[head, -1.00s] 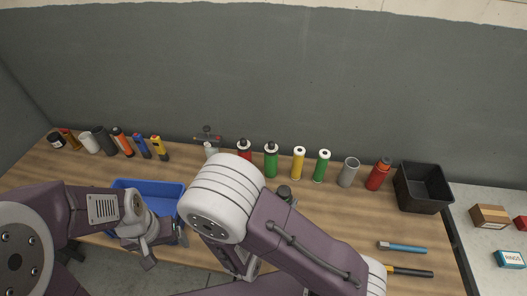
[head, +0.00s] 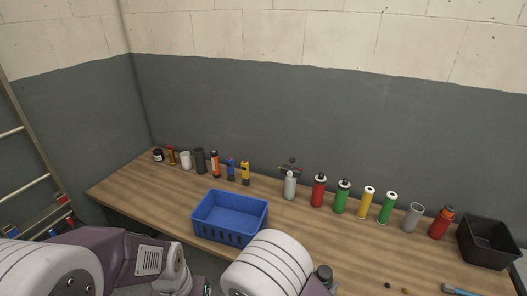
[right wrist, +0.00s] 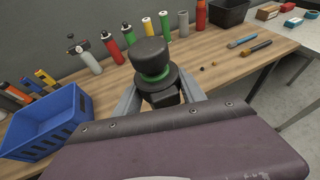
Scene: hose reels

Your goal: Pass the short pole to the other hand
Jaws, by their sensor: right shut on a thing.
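In the right wrist view my right gripper (right wrist: 160,96) is shut on a dark piece with a rounded black knob and a green ring, seen nearly end-on; it appears to be the short pole (right wrist: 151,52). Its far length is hidden. In the head view its dark top (head: 323,272) shows beside my white right arm joint, which hides the right gripper. My left gripper (head: 190,287) is at the bottom edge of the head view, mostly cut off, left of the held piece and apart from it. Its jaws cannot be made out.
A blue crate (head: 230,238) stands at the table's front. Bottles and cans line the back, including a red bottle (head: 318,190) and a grey cup (head: 412,217). A black bin (head: 487,243) is at the right. Bare wood (head: 150,200) lies left of the crate.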

